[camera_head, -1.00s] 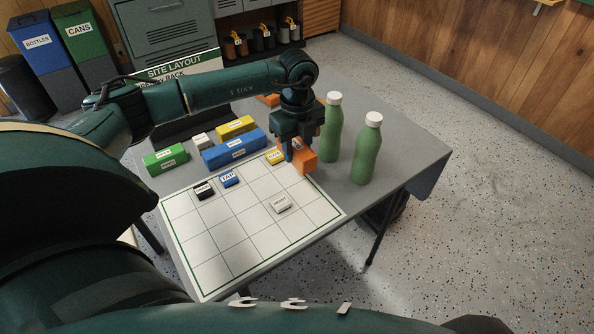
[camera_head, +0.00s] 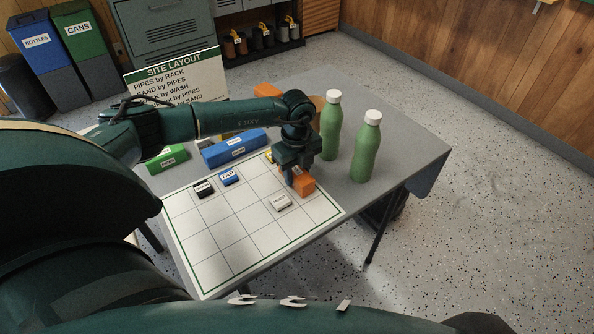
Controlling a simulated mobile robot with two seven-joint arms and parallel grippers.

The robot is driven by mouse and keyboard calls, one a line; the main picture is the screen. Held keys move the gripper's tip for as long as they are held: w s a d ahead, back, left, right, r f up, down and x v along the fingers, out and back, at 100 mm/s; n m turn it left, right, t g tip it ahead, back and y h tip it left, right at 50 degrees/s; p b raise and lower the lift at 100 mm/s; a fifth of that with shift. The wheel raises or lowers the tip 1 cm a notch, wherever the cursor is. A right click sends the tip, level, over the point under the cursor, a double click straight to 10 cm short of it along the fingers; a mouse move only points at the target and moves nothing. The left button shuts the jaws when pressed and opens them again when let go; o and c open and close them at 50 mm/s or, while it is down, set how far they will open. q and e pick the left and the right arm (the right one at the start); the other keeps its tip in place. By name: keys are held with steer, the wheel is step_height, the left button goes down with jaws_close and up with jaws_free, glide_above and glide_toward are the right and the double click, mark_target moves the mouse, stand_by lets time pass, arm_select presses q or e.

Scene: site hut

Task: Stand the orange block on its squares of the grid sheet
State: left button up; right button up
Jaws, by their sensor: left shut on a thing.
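The grid sheet (camera_head: 236,243) lies on the grey table, white with dark lines and a green border. My left gripper (camera_head: 297,184) is shut on the orange block (camera_head: 304,187) over the right edge part of the sheet, just beyond the white labelled block. The fingers and wrist hide part of the orange block. I cannot tell whether it touches the sheet. My right gripper is not in view.
On the sheet are a black block (camera_head: 204,190), a blue TAP block (camera_head: 229,178), a white block (camera_head: 281,202) and a partly hidden yellow one. Two green bottles (camera_head: 367,150) stand right of the gripper. Long blue (camera_head: 234,149) and green (camera_head: 167,159) blocks lie behind. The sheet's near squares are clear.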

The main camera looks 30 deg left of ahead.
arm_select(q)
steer(key=o, duration=1.1)
steer(key=shift+c, duration=0.2)
